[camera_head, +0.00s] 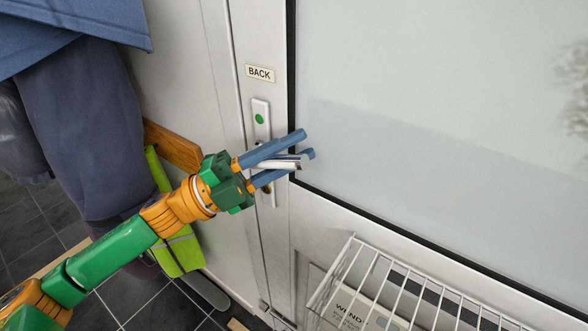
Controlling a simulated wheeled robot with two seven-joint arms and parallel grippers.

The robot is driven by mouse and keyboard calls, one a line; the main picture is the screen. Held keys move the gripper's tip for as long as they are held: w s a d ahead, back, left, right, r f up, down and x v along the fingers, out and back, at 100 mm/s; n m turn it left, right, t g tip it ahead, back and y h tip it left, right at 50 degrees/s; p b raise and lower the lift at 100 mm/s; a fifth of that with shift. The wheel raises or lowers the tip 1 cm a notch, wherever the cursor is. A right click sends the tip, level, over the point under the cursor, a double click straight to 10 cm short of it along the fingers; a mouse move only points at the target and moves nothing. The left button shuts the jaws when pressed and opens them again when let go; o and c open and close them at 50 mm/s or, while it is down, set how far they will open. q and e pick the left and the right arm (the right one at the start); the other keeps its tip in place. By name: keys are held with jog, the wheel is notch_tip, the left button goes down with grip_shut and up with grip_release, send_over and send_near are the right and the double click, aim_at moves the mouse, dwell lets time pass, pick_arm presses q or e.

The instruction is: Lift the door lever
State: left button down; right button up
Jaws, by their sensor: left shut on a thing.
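The door lever (288,166) is a pale metal handle on a narrow upright plate (261,113) with a green dot, on the door's frame. My left gripper (292,157) reaches in from the left, its blue fingers around the lever, one above and one below it, shut on it. The lever points to the right, and its end shows between the fingertips. Its inner end and part of the plate are hidden behind the gripper. My right gripper is not in view.
A "BACK" label (260,74) is above the plate. A large pane (430,110) fills the right. A blue coat (75,120) and a yellow-green vest (180,250) hang at the left, close to my left arm.

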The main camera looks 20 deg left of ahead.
pick_arm(q)
jog(key=shift+w+a+r+n+t+b, duration=0.1)
jog(key=shift+a+r+n+t+b, duration=0.15)
jog(key=shift+r+n+t, duration=0.4)
jog(key=shift+w+a+r+n+t+b, duration=0.15)
jog(key=shift+a+r+n+t, duration=0.1)
jog(key=shift+n+t, duration=0.65)
jog(key=c, duration=0.7)
grip_release()
jog(key=shift+f, duration=0.25)
jog(key=b+v, duration=0.4)
jog(key=v, duration=0.2)
jog(key=shift+s+a, duration=0.2)
jog(key=shift+a, duration=0.1)
